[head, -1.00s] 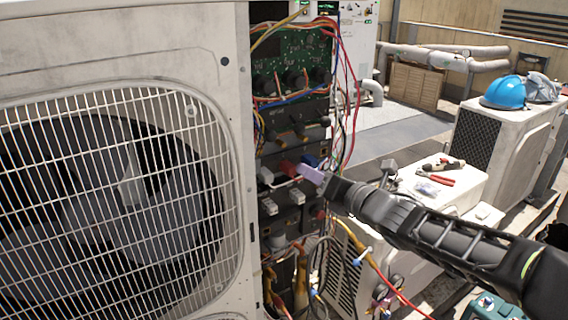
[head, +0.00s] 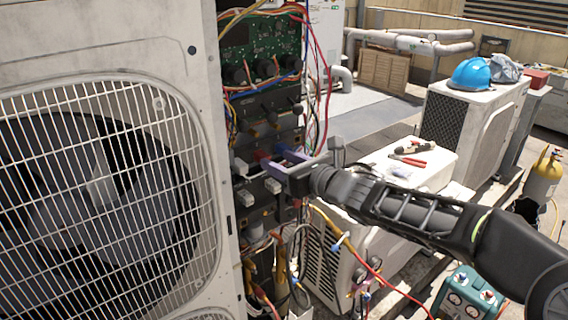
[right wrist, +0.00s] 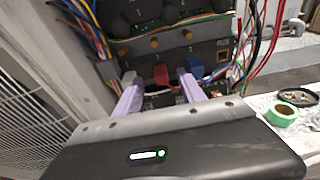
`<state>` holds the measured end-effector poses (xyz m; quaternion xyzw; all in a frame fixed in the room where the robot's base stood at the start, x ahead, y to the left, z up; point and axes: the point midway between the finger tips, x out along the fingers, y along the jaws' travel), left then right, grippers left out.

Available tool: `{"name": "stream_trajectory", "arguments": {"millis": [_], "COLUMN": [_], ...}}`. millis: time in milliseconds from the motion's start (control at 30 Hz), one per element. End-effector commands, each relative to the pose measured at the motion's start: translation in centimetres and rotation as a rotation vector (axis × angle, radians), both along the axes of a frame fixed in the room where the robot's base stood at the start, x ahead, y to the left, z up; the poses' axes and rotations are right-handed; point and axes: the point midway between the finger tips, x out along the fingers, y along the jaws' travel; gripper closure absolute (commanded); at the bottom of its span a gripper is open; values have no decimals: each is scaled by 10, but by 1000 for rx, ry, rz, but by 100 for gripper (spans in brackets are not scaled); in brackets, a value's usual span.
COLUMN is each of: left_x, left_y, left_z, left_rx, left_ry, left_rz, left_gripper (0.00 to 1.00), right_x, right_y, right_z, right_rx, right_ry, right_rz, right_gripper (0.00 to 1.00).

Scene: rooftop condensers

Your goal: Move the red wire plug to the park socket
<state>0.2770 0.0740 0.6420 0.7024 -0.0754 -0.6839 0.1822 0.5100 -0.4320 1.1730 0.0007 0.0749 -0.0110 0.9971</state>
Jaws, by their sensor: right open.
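The red plug (head: 264,156) sits in the dark panel of the opened condenser unit, and it also shows in the right wrist view (right wrist: 161,75). My right gripper (right wrist: 158,80) is open, with one lavender finger on each side of the red plug and a visible gap to it. In the head view the gripper (head: 274,160) reaches the panel from the right. A square socket (right wrist: 223,56) with a small, hard-to-read label lies up and right. My left gripper is out of view.
Loose wires (head: 318,70) hang along the panel's right side. The fan grille (head: 95,190) fills the left. Red-handled pliers (head: 408,160) lie on a white unit at right. A green tape roll (right wrist: 283,114) shows in the wrist view.

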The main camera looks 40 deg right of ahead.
Motion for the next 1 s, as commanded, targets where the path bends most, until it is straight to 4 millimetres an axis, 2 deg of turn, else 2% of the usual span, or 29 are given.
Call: {"name": "stream_trajectory", "arguments": {"millis": [300,433,833,1000], "left_x": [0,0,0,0], "left_y": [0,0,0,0], "left_z": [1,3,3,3], "left_rx": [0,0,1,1], "left_ry": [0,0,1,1], "left_rz": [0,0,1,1], "left_gripper": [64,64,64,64], "right_x": [46,60,66,66], "right_y": [0,0,-1,-1], "right_z": [-7,-9,-10,-10], "right_rx": [-2,0,0,0], "right_ry": [4,3,0,0], "right_rz": [2,2,0,0], "right_gripper": [53,53,54,67]}}
